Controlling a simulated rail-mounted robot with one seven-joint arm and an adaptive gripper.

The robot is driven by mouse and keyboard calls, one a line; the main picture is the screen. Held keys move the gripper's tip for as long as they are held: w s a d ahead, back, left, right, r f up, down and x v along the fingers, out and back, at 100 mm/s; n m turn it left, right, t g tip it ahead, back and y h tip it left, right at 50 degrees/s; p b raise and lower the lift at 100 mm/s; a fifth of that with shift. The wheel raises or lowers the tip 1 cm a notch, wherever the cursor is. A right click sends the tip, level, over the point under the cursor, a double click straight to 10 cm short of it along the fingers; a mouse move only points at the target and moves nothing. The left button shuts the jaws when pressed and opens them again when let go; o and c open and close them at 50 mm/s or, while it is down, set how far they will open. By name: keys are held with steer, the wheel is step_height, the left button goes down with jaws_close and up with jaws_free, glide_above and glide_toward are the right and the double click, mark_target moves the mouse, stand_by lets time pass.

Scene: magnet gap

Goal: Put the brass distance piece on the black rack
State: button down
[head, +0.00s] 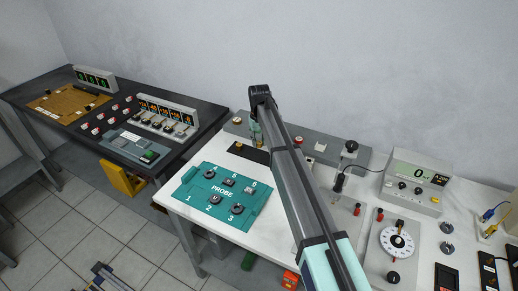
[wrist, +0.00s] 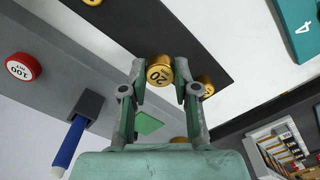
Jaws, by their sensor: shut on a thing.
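My gripper (wrist: 160,80) is shut on a brass distance piece (wrist: 159,71) marked 20 mm, which sits between its fingertips in the wrist view. The black rack (wrist: 190,30) is the dark strip behind the held piece in that view. I cannot tell whether the piece touches it or hangs above it. Another brass piece (wrist: 207,86) stands just right of the right fingertip. In the head view the black rack (head: 248,153) lies on the white table, partly covered by my arm. The gripper is small and largely hidden there.
The teal probe board (head: 195,190) lies in front of the rack. A meter (head: 416,180) and a dial box (head: 396,243) stand right.

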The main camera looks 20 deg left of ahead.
mark_target(259, 156)
steer(key=shift+f+p, duration=0.5)
steer(key=shift+f, duration=2.1)
steer(key=shift+f, duration=0.15)
steer(key=c, duration=0.9)
jaws_free()
steer(key=shift+o, duration=0.2)
step_height(259, 156, up, 12)
steer(key=b, duration=0.3)
steer(key=shift+r, duration=0.2)
